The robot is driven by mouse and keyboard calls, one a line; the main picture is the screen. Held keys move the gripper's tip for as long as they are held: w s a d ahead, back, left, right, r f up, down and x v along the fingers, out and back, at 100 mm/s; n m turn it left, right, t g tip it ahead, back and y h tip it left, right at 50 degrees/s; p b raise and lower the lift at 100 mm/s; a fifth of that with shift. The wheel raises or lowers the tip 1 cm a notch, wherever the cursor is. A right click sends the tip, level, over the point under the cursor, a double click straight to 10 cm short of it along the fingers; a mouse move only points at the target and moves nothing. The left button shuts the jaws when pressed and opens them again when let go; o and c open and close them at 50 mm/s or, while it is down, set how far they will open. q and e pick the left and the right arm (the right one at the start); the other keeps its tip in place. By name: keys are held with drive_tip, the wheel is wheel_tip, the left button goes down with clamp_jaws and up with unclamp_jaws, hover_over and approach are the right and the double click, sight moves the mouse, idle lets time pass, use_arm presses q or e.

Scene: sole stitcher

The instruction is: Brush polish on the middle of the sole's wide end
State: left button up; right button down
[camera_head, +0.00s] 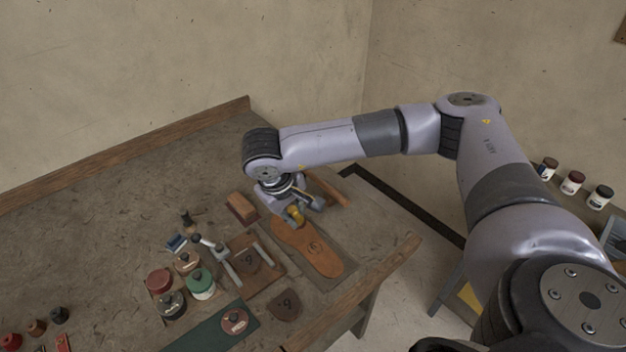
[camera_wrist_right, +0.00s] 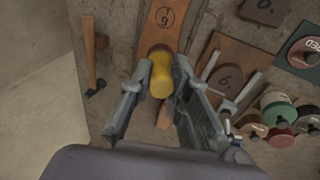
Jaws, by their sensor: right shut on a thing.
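The sole (camera_head: 318,255) is a flat orange-brown leather piece with a round stamped mark, lying on a darker patch of the bench. It also shows at the top of the wrist view (camera_wrist_right: 170,16). My right gripper (camera_head: 297,213) is over the sole's end away from the bench's front edge. It is shut on a brush with a short yellow handle (camera_wrist_right: 160,80), whose dark brown head (camera_wrist_right: 160,50) points to the sole. The gripper and brush hide part of that end. I cannot tell if the brush head touches the sole. My left gripper is not in view.
A wooden block (camera_head: 241,207) stands left of the gripper. A board with a leather piece and metal clamp bars (camera_head: 223,266) lies left of the sole, near several polish containers (camera_head: 200,284). A hammer (camera_wrist_right: 92,60) lies across from these. The bench's far left is mostly clear.

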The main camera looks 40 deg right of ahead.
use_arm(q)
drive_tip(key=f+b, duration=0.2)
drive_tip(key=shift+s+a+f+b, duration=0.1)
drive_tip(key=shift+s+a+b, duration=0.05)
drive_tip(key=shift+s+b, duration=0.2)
use_arm(e)
drive_tip(key=w+d+f, duration=0.1)
drive_tip(key=d+f, duration=0.2)
drive_tip(key=f, duration=0.1)
drive_tip(key=shift+w+d+f+t, duration=0.3)
drive_tip(key=shift+f, duration=0.05)
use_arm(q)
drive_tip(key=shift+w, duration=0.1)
